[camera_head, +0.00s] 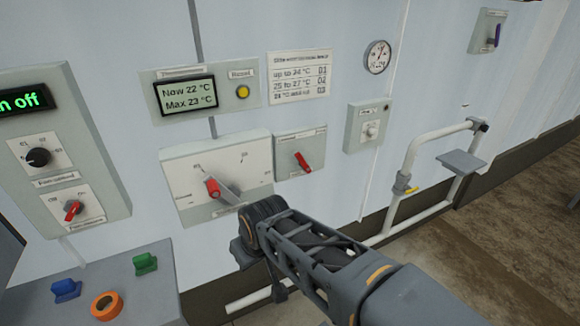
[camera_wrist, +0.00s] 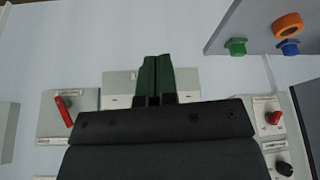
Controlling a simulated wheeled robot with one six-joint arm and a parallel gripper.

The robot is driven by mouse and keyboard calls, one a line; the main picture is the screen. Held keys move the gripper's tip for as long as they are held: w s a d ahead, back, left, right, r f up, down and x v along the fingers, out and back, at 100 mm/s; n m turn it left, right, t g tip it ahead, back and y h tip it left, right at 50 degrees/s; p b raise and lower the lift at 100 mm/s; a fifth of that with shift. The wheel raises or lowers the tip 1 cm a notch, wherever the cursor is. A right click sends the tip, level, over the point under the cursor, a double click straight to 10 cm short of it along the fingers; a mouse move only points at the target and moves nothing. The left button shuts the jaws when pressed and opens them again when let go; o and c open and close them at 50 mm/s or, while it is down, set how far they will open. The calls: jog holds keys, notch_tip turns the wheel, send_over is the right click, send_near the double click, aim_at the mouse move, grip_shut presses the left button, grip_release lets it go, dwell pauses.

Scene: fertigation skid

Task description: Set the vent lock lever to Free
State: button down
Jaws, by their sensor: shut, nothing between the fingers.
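A small pale panel (camera_head: 290,143) on the wall carries a red lever (camera_head: 302,161) that slants from upper left to lower right. Its lettering is too small to read, so I cannot confirm it is the vent lock. In the wrist view, which looks upside down, this red lever (camera_wrist: 63,111) is at the left, clear of my fingers. My gripper (camera_wrist: 156,80) has its green fingers shut together and empty, in front of the wider middle panel (camera_wrist: 118,82). In the head view my wrist hides the fingers.
A control box (camera_head: 82,110) at left has a black knob and a red knob. Blue, green and orange pieces sit on a grey ledge (camera_head: 130,290). A white pipe rail (camera_head: 405,170) stands right.

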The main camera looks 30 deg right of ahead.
aim_at(301, 161)
jog(key=w+d+f+n+t+h+b, duration=0.1)
jog(key=w+d+f+n+t+b, duration=0.2)
jog(key=w, duration=0.6)
jog(key=w+d+f+n+t+h+b, duration=0.1)
jog(key=w+n+t+b, duration=0.25)
jog(key=w+t, duration=0.4)
jog(key=w+d+f+n+h+b, duration=0.1)
jog(key=d+n+h+b, duration=0.3)
jog(key=d+h, duration=0.8)
jog(key=n+h, duration=0.1)
jog(key=h, duration=0.2)
jog(key=shift+w+d+b, duration=0.15)
jog(key=shift+w+b, duration=0.15)
jog(key=shift+b, duration=0.05)
jog(key=shift+w, duration=0.1)
jog(key=shift+n, duration=0.25)
jog(key=shift+s+d+r+p+x, duration=0.2)
jog(key=shift+s+d+x, duration=0.15)
jog(key=shift+x, duration=1.75)
jog(key=shift+s+d+r+p+x, duration=0.15)
jog(key=shift+s+x, duration=0.3)
jog(key=shift+x, duration=1.7)
jog(key=shift+s+d+r+p+x, duration=0.1)
jog(key=shift+s+d+p+x, duration=0.25)
jog(key=shift+x, duration=1.75)
